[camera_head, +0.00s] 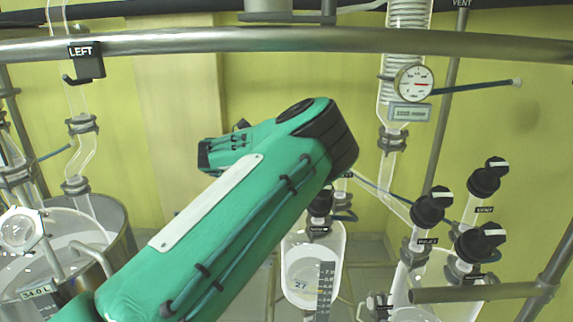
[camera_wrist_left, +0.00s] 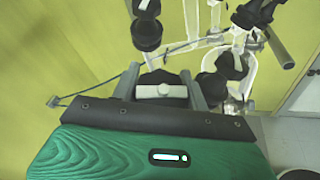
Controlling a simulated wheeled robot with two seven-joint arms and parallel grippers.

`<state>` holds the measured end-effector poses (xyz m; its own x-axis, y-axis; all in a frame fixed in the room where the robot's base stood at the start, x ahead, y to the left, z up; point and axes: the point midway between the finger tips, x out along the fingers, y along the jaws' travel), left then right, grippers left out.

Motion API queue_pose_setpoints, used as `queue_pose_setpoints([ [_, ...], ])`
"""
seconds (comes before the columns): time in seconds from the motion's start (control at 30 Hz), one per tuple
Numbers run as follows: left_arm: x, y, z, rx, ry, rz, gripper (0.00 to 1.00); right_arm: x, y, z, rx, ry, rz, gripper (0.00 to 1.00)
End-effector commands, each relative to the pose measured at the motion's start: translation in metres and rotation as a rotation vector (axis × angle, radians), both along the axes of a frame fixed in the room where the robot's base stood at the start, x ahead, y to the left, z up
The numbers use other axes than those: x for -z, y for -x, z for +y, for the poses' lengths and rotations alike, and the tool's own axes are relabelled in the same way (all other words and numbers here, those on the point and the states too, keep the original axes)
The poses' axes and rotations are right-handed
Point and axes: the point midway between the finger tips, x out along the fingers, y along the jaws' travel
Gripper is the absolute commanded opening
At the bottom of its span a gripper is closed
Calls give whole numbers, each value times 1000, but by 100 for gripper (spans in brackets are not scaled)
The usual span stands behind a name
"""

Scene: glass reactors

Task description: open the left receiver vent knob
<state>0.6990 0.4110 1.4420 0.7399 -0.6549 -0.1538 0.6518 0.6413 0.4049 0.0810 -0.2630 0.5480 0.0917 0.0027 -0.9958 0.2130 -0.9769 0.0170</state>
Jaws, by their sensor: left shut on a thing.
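My left gripper (camera_wrist_left: 160,79) shows in the left wrist view with one finger on each side of a black knob with a pale bar (camera_wrist_left: 159,91). It is shut on this knob. The knob's label is not visible there, so I cannot read which valve it is. In the head view my green left arm crosses the middle and hides the gripper and the held knob. A glass receiver (camera_head: 300,275) with a graduated scale hangs below the arm, with a black knob (camera_head: 320,202) above it, partly covered. My right gripper is not in view.
Black knobs labelled vent (camera_head: 485,182) and inlet (camera_head: 430,208) stand at the right, near another knob (camera_head: 478,243). A pressure gauge (camera_head: 414,83) is above them. A metal rail (camera_head: 300,40) crosses the top. A vessel (camera_head: 110,220) stands at the left, under the LEFT sign (camera_head: 84,60).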

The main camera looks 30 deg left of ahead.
Motion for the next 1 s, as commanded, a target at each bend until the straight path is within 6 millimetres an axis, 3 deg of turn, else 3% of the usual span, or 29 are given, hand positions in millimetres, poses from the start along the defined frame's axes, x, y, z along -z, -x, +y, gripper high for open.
queue_pose_setpoints([
  [0.5, -1, -4, 5, -376, 225, -12, 22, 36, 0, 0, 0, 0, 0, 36],
  [1.0, -6, -6, 9, -528, 317, -18, 22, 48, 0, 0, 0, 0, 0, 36],
])
